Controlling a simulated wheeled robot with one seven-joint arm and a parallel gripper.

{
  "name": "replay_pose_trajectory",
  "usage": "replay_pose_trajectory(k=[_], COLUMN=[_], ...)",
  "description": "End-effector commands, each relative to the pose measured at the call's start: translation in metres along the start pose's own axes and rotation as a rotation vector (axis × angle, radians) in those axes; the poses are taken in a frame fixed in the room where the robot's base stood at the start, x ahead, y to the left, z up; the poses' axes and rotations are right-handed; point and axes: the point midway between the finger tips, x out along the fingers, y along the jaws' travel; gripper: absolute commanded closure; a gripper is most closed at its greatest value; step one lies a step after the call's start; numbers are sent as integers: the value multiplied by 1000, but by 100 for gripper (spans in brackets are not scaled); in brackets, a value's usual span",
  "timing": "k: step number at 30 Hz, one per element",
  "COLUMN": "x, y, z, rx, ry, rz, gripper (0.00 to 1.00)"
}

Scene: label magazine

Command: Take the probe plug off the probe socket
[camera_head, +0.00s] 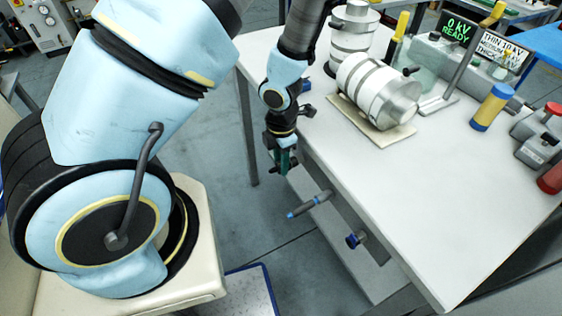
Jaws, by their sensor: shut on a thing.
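My gripper (284,168) hangs beside the table's left edge, pointing down. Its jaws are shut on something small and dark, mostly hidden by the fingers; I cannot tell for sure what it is. A grey stick-like probe with blue bands (310,205) sits at the table's side, below and right of my gripper and apart from it. A small blue and dark fitting (355,239) is on the table's side, further right and lower. I cannot tell which part is the probe plug or the probe socket.
The white table (440,210) has a clear front area. A large ribbed white-and-metal cylinder (378,92) lies on a pad, with another upright cylinder (352,38) behind. A yellow-blue cylinder (491,107) and a green display (458,30) stand at the back right.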

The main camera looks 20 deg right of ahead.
Motion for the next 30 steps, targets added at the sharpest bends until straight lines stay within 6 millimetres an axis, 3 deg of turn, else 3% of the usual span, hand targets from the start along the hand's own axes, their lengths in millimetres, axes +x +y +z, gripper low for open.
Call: replay_pose_trajectory(k=[6, 17, 30], x=[0, 1, 2], y=[0, 0, 1], z=[0, -1, -17], rx=[0, -1, -2], ry=[0, 0, 0], rz=[0, 1, 1], gripper=[100, 100, 100])
